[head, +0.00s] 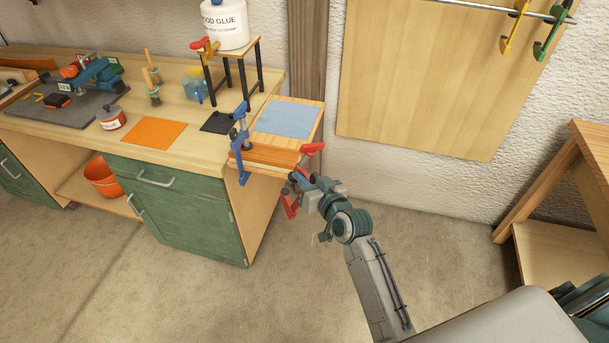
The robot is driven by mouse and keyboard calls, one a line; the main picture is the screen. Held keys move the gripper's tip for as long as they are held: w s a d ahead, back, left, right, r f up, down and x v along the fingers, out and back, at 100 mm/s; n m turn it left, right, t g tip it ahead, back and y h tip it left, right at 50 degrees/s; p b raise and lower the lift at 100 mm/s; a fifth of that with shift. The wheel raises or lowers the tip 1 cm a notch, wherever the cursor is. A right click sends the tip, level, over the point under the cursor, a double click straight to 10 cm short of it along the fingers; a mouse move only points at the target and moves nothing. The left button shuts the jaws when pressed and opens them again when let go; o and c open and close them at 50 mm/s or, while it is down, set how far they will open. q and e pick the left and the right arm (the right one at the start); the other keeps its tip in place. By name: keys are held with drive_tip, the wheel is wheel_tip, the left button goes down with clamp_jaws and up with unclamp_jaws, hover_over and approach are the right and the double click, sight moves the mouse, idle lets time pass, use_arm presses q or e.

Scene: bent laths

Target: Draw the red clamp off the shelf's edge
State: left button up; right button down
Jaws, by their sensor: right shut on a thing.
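The red clamp (290,205) is at the front right corner of the small wooden shelf (265,157), which sticks out from the bench's right end. A red part of it (313,149) shows above my right gripper (302,181), and another hangs below. My right gripper is shut on the red clamp and hides its middle. I cannot tell whether the clamp still touches the shelf's edge. A blue clamp (241,146) stands upright on the shelf's front left edge. My left gripper is not in view.
A light blue sheet (286,119) lies on the shelf. A glue bottle (224,24) stands on a small raised stand (247,50) behind. A black pad (219,122) and an orange sheet (153,133) lie on the bench. The floor right of the shelf is clear.

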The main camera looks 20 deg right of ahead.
sight(313, 179)
drive_tip(key=shift+s+r+p, duration=0.2)
drive_tip(key=shift+r+p, duration=0.15)
drive_tip(key=shift+r, duration=0.05)
drive_tip(key=s+r+p, duration=0.2)
drive_tip(key=r+p, duration=0.1)
drive_tip(key=shift+s+d, duration=0.2)
drive_tip(key=shift+s, duration=0.2)
drive_tip(key=shift+s+r, duration=0.2)
drive_tip(key=shift+s, duration=0.1)
drive_tip(key=shift+f, duration=0.1)
